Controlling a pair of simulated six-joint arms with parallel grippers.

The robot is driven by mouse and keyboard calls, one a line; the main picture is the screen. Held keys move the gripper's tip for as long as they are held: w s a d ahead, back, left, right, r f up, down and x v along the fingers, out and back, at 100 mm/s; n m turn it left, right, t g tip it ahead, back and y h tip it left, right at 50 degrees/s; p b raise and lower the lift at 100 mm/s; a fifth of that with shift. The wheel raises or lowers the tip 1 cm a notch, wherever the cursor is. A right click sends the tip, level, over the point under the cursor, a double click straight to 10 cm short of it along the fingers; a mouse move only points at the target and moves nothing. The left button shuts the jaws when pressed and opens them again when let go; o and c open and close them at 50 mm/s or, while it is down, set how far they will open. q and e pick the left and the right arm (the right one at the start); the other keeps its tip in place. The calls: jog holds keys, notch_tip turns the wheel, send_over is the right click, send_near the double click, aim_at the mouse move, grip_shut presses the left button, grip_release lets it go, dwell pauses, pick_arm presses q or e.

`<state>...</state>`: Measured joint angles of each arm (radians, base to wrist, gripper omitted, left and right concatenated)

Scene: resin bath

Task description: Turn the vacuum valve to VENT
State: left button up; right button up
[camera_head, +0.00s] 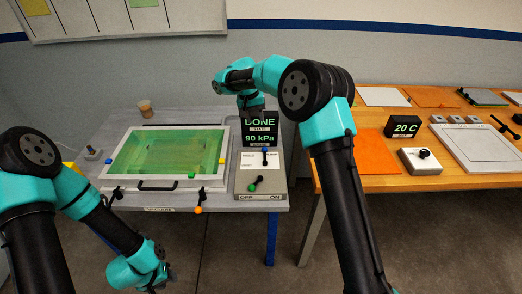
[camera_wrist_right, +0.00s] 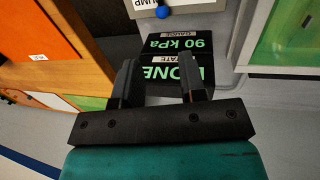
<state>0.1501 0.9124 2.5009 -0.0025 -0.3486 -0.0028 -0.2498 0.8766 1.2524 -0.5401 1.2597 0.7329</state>
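The vacuum valve is a small lever with a blue knob (camera_head: 265,150) on the white panel right of the bath; it points toward the display. Its knob also shows at the top of the right wrist view (camera_wrist_right: 163,12). Nearby labels look like HOLD and PUMP; I cannot make out VENT. The display (camera_head: 262,133) behind it reads DONE and 90 kPa. My right gripper (camera_head: 252,108) is above and behind the display; in the wrist view its fingers (camera_wrist_right: 163,88) are apart and empty. My left gripper (camera_head: 163,278) hangs in front of the grey table, its fingers unclear.
A lever with a green knob (camera_head: 252,187) sits below the valve, above OFF and ON. The resin bath (camera_head: 133,187) with its green window is left of it. An orange knob (camera_head: 198,210) hangs at the front edge. The wooden bench (camera_head: 385,183) stands right, past a gap.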

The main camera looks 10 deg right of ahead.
aim_at(264, 152)
jog(key=d+f, duration=0.1)
jog(key=f, duration=0.4)
jog(key=d+f, duration=0.1)
jog(key=f, duration=0.5)
jog(key=s+d+f, duration=0.1)
jog(key=f, duration=0.5)
jog(key=shift+d+f, duration=0.1)
jog(key=shift+d, duration=0.05)
jog(key=shift+c, duration=0.4)
grip_shut()
